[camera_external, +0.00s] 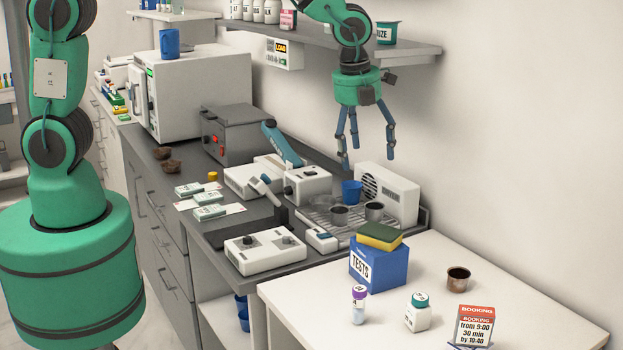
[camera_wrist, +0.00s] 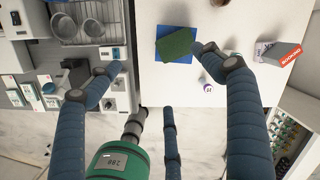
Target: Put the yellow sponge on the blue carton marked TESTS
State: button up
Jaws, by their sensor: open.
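The blue carton marked TESTS (camera_external: 395,270) stands upright at the back left of the white table. The yellow sponge (camera_external: 378,241), with its green side up, lies on top of the carton, turned a little against its edges. From above, in the wrist view, the sponge (camera_wrist: 178,44) shows as a green patch with blue carton (camera_wrist: 163,32) around parts of it. My gripper (camera_external: 368,160) is open and empty, fingers pointing down, well above the counter and carton. Its spread fingers (camera_wrist: 157,58) touch neither the sponge nor the carton.
On the white table (camera_external: 330,292) stand a purple-capped vial (camera_external: 359,305), a teal-capped bottle (camera_external: 417,313), a brown cup (camera_external: 458,280) and a booking sign (camera_external: 474,326). A drying rack with cups (camera_external: 340,217) is left of the carton. A wall shelf (camera_external: 300,38) is behind my arm.

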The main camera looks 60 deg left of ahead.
jog(key=s+a+r+n+t, duration=0.2)
jog(key=s+a+r+n, duration=1.05)
jog(key=a+r, duration=0.3)
jog(key=s+a+r+n, duration=0.2)
jog(key=s+a+n, duration=0.2)
jog(key=s+n, duration=0.3)
jog(key=s+a+r+n+t, duration=0.1)
jog(key=s+a+r+n, duration=0.2)
jog(key=s, duration=1)
jog(key=a+n, duration=0.2)
jog(key=n, duration=0.3)
jog(key=shift+t, duration=0.3)
notch_tip(320, 180, down, 13)
jog(key=b, duration=1.3)
jog(key=shift+r, duration=0.15)
